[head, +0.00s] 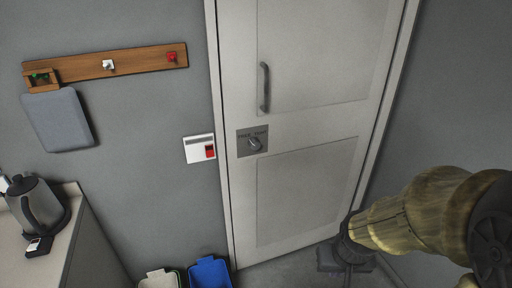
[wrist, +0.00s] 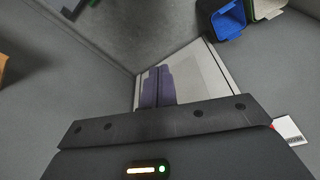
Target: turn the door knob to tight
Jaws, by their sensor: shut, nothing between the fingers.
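The door (head: 310,130) is light grey and looks closed in the head view. The door knob (head: 254,143) sits on a small grey plate (head: 244,151) near the door's left edge. Small lettering above it appears to read "FREE" at left and "TIGHT" at right. The knob's slim grip slants down to the right; I cannot tell which mark it points to. My gripper (head: 345,263) is low at the right, well below and right of the knob, and apart from it. In the wrist view, my gripper's purple fingers (wrist: 157,87) are together and empty. The knob is not visible there.
A pull handle (head: 264,87) is above the knob. A white panel with a red switch (head: 200,149) is left of the door. A blue bin (head: 209,272) and a pale bin (head: 160,279) stand below. A counter with a kettle (head: 38,205) is at left.

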